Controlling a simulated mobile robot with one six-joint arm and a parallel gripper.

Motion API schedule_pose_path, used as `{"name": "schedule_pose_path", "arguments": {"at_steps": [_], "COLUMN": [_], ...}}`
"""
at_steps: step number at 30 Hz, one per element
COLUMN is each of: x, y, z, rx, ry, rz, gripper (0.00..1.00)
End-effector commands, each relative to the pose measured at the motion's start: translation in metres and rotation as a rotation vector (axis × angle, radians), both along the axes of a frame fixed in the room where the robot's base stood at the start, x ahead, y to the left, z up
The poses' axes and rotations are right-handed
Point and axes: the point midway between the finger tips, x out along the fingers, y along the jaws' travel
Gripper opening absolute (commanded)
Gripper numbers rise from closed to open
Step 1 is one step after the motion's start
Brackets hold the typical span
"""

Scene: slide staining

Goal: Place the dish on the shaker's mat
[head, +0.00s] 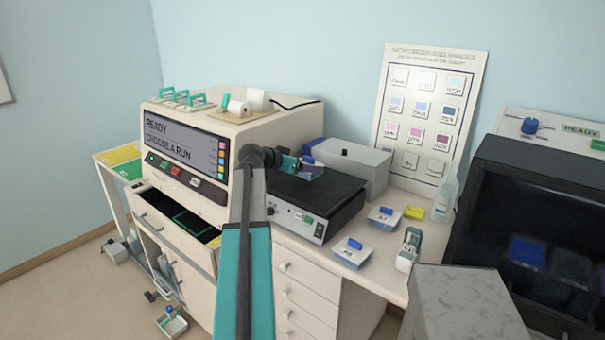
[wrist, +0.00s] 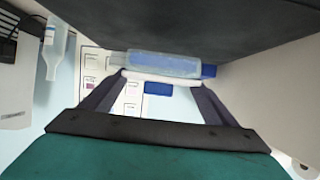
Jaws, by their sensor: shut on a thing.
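The shaker (head: 290,216) is a low box with a dark flat mat (head: 335,196) on top. My gripper (head: 298,165) is over the mat's back left part, shut on a small clear bluish dish (head: 312,172). In the wrist view my gripper (wrist: 160,82) grips the dish (wrist: 165,64) at a pale edge between its dark fingers. This view is upside down, and the dark mat (wrist: 200,28) fills its top. The dish lies very close to the mat; whether they touch I cannot tell.
A grey box (head: 352,168) stands behind the shaker. The staining machine (head: 240,130) is close on the left. The mat's front and right are bare.

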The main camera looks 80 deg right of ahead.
Motion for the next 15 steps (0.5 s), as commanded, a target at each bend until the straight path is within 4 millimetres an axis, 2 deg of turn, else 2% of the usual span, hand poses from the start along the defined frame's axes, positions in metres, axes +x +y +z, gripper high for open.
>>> {"name": "schedule_pose_path", "arguments": {"at_steps": [7, 15], "x": [0.0, 0.0], "y": [0.0, 0.001], "z": [-0.003, -0.024], "rx": [-0.001, 0.0], "ry": [0.001, 0.001], "rz": [0.0, 0.0], "gripper": [0.53, 0.53]}}
